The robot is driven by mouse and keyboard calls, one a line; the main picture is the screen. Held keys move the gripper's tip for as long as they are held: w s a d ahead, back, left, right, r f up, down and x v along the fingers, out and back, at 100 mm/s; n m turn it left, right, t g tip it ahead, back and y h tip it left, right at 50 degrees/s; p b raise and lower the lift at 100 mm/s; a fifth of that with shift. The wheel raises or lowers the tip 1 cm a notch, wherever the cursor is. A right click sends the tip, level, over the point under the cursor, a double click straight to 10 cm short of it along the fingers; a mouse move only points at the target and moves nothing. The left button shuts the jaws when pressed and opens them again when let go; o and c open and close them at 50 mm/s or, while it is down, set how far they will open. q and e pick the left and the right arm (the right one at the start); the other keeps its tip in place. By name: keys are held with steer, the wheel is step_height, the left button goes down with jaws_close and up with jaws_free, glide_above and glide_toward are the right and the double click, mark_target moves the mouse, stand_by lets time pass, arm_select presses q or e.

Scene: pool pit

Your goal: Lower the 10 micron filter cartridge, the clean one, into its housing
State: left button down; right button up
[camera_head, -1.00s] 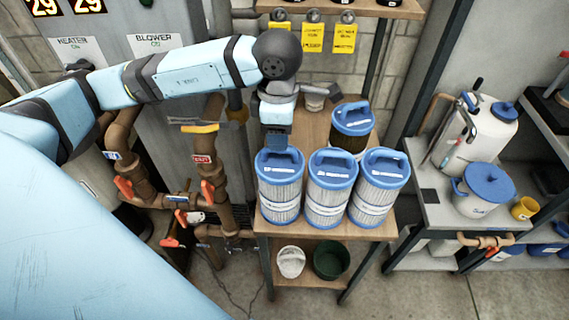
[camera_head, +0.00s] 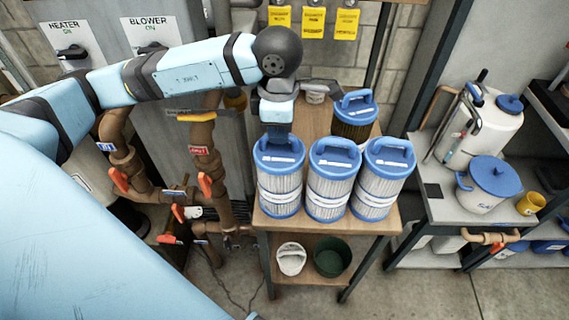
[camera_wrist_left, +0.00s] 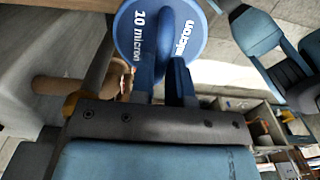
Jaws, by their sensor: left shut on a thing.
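Three pale pleated cartridges with blue caps stand in a row at the front of a wooden bench top. My left gripper (camera_head: 277,133) reaches down from above and is shut on the handle of the leftmost one, the 10 micron filter cartridge (camera_head: 279,190). Its blue cap, lettered "10 micron", fills the top of the left wrist view (camera_wrist_left: 140,35). It is upright; I cannot tell whether its base touches the bench. The middle cartridge (camera_head: 328,190) and right cartridge (camera_head: 377,190) stand close beside it. I cannot make out a housing. My right gripper is out of view.
A darker pleated cartridge (camera_head: 355,125) stands behind the row. The wooden bench (camera_head: 310,228) has a lower shelf with a white bucket (camera_head: 291,259) and a green bucket (camera_head: 332,258). Brown pipes with orange valves (camera_head: 205,185) stand left. A side shelf holds a blue-lidded pot (camera_head: 490,185).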

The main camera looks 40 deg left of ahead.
arm_select(q)
steer(key=shift+r, duration=0.1)
steer(key=shift+r+p, duration=1.15)
steer(key=shift+r, duration=1.3)
